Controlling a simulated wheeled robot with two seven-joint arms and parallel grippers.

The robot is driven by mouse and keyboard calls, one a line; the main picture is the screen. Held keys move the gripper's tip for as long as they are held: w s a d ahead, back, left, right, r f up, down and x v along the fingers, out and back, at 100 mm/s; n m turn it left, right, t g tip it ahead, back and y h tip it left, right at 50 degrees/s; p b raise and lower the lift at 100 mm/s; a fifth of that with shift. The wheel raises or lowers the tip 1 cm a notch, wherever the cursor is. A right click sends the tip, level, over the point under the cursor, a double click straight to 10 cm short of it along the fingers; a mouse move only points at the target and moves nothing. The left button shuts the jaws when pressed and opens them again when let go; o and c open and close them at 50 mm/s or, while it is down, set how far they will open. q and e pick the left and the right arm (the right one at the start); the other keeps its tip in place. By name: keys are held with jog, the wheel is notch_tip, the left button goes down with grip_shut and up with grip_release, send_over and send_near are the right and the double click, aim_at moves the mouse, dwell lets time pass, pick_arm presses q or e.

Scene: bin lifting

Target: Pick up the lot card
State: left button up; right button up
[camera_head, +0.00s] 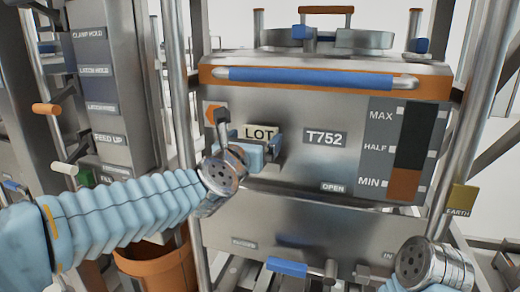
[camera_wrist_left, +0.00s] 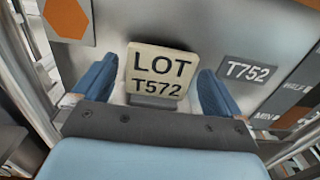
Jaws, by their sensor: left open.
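The lot card (camera_head: 261,132) is a small cream plate with the word LOT, on the front of the steel bin. In the left wrist view the card (camera_wrist_left: 160,66) reads LOT T572 and sits in a grey holder at its lower edge. My left gripper (camera_head: 264,148) is open at the card and hides its lower part in the head view. In the left wrist view the blue fingers of my left gripper (camera_wrist_left: 157,88) stand on either side of the card, with gaps visible. My right wrist (camera_head: 430,264) shows at the lower right; its fingers cannot be made out.
The bin's own label (camera_head: 325,139) reads T752, unlike the card. A blue bar handle (camera_head: 315,77) crosses the bin's top front. A level gauge (camera_head: 402,150) is at the right. Steel posts flank the bin. An orange bucket (camera_head: 155,268) stands at the lower left.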

aim_at(259, 135)
pick_arm(q)
jog(key=x, duration=0.4)
jog(key=shift+w+d+f, duration=0.15)
jog(key=shift+d, duration=0.05)
jog(key=c, duration=0.7)
